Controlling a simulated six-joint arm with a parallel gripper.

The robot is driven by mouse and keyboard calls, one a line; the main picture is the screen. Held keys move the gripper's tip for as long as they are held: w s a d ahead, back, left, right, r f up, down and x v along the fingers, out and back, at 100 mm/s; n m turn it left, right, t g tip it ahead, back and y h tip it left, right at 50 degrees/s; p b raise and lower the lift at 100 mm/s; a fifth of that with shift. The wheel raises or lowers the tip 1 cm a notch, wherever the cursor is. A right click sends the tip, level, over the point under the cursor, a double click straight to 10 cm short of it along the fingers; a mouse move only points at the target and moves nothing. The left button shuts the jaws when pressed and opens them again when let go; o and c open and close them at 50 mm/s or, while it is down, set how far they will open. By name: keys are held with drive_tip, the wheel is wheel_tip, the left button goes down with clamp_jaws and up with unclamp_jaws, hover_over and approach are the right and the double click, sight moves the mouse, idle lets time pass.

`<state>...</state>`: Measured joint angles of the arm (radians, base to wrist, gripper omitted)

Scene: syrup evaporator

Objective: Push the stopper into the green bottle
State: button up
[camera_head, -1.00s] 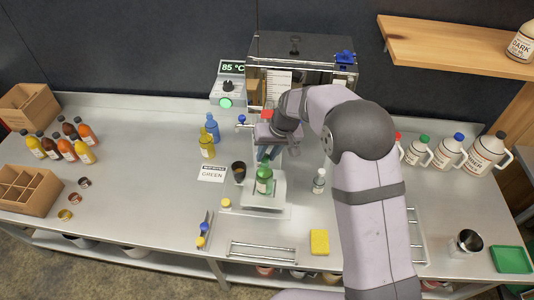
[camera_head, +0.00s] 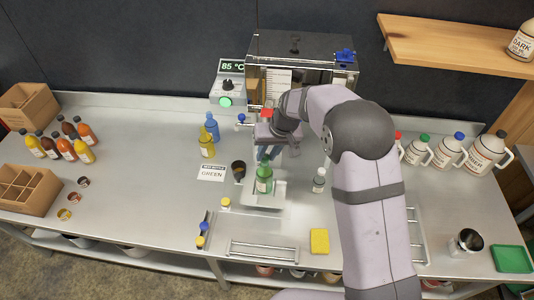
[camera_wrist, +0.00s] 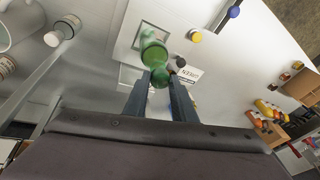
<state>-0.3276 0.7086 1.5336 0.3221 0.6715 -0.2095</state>
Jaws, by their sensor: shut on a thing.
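The green bottle (camera_head: 264,185) stands upright on the pale square tray (camera_head: 258,206) in front of the evaporator. My gripper (camera_head: 266,157) is right above the bottle, pointing down. In the wrist view, the green bottle (camera_wrist: 153,52) is just beyond my fingertips (camera_wrist: 160,84). A round, darker green piece, which looks like the stopper (camera_wrist: 160,77), sits between the fingers, in line with the bottle's neck. The fingers are shut on it. It overlaps the neck in view, so I cannot tell how deep it sits.
A small white bottle (camera_head: 319,181) stands to the right. The evaporator (camera_head: 300,65) is behind. A yellow sponge (camera_head: 320,241) and wire rack (camera_head: 262,250) lie in front.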

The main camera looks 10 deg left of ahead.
drive_tip(key=shift+s+f, duration=0.1)
drive_tip(key=shift+f, duration=0.25)
idle(0.6)
drive_tip(key=o, duration=1.3)
drive_tip(key=shift+r, duration=0.1)
drive_tip(key=shift+r+p, duration=1.2)
drive_tip(key=shift+r, duration=0.75)
clamp_jaws()
drive_tip(key=shift+f+b, duration=0.85)
drive_tip(key=shift+f, duration=0.3)
drive_tip(key=shift+r, duration=0.1)
idle(0.5)
